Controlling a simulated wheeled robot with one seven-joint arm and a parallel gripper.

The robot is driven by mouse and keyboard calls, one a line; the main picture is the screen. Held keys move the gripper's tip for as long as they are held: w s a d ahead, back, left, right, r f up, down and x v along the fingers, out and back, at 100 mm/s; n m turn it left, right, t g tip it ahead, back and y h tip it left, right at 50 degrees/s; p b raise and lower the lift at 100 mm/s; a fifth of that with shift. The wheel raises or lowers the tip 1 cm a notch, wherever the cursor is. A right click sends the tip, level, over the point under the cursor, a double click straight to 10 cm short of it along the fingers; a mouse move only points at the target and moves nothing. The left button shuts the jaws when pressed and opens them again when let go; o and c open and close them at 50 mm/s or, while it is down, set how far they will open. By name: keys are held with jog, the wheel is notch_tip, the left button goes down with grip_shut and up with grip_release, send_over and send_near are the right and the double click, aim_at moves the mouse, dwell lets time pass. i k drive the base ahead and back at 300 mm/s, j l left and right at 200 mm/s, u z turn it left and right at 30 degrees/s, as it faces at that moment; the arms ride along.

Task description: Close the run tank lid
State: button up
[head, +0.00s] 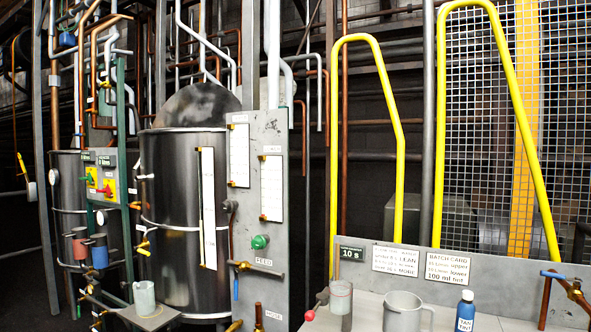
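A large dark metal tank (175,215) stands left of centre. A round grey lid (197,106) stands tilted up at its top, rising above the rim, so this tank looks open. The lid's lower edge and hinge are hidden or too small to tell. A smaller metal tank (68,190) stands farther left, partly hidden by pipes; its top is unclear. No readable label says which one is the run tank. My gripper is not in view.
A grey panel (270,225) with gauges and a green knob (260,242) stands right of the large tank. Yellow rails (400,190) rise behind a bench (365,312) holding a beaker (340,298), a metal jug (403,312) and a blue bottle (465,312). Pipes crowd the left.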

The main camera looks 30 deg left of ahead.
aim_at(201, 105)
jog(key=k+j, duration=0.1)
jog(key=j, duration=0.75)
jog(key=k+j, duration=0.15)
jog(key=j, duration=0.65)
jog(key=k+j, duration=0.1)
jog(key=j, duration=0.75)
jog(key=k+j, duration=0.1)
jog(key=j, duration=0.75)
jog(key=k+j, duration=0.15)
jog(key=j, duration=0.65)
jog(key=k+j, duration=0.1)
jog(key=j, duration=0.75)
jog(key=k+j, duration=0.1)
jog(key=j, duration=0.75)
jog(key=k+j, duration=0.15)
jog(key=j, duration=0.65)
jog(key=u, duration=0.05)
